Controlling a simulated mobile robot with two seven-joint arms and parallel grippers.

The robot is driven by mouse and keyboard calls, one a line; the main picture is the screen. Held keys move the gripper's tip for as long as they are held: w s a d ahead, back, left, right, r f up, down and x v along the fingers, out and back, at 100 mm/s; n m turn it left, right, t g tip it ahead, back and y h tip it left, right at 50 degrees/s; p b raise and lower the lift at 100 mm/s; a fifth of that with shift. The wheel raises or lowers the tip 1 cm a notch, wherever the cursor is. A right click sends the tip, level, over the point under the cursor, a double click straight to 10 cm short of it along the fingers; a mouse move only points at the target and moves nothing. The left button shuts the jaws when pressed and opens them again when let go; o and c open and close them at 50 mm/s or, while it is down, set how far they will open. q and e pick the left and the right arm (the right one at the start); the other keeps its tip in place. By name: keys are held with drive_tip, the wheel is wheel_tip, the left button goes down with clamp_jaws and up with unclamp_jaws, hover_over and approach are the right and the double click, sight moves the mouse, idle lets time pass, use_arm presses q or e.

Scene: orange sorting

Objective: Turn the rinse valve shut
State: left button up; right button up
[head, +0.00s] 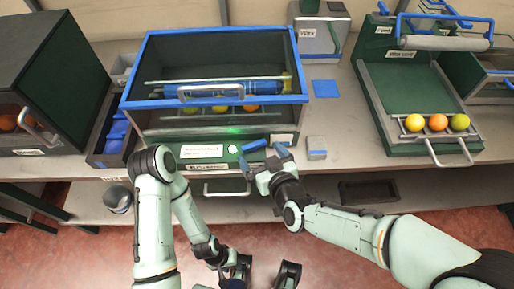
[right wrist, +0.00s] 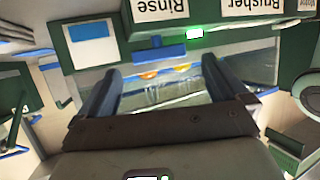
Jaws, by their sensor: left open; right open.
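The rinse valve's blue handle (head: 254,145) is on the front of the washing machine (head: 215,149). In the right wrist view the blue handle (right wrist: 156,53) lies crosswise below the upside-down "Rinse" label (right wrist: 160,10), beside a lit green light (right wrist: 196,33). My right gripper (head: 263,156) is open and empty, close to the handle in the head view. In the right wrist view the handle shows between and just beyond the spread fingertips (right wrist: 160,66); contact cannot be told. My left gripper (head: 264,268) is open and empty, low in front of the bench.
Oranges and a green fruit lie behind the machine's window. A grey block (head: 316,147) and a blue square (head: 325,88) lie to its right. A tray (head: 419,80) with three fruits stands further right.

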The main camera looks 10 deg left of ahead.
sight(254, 147)
drive_tip(key=shift+x, duration=1.8)
drive_tip(key=c, duration=1)
drive_tip(key=shift+s+a+r+m+t+h+p, duration=0.1)
drive_tip(key=shift+a+r+m+t+h+p, duration=0.1)
drive_tip(key=shift+m+t+h+p, duration=0.4)
drive_tip(key=shift+a+m+t+h+p, duration=0.2)
drive_tip(key=shift+m+t+h+p, duration=0.1)
drive_tip(key=shift+m+h+p, duration=0.9)
drive_tip(key=shift+f+m+t+h+p, duration=0.15)
drive_tip(key=shift+m+t+h+p, duration=0.2)
drive_tip(key=shift+m+h, duration=0.2)
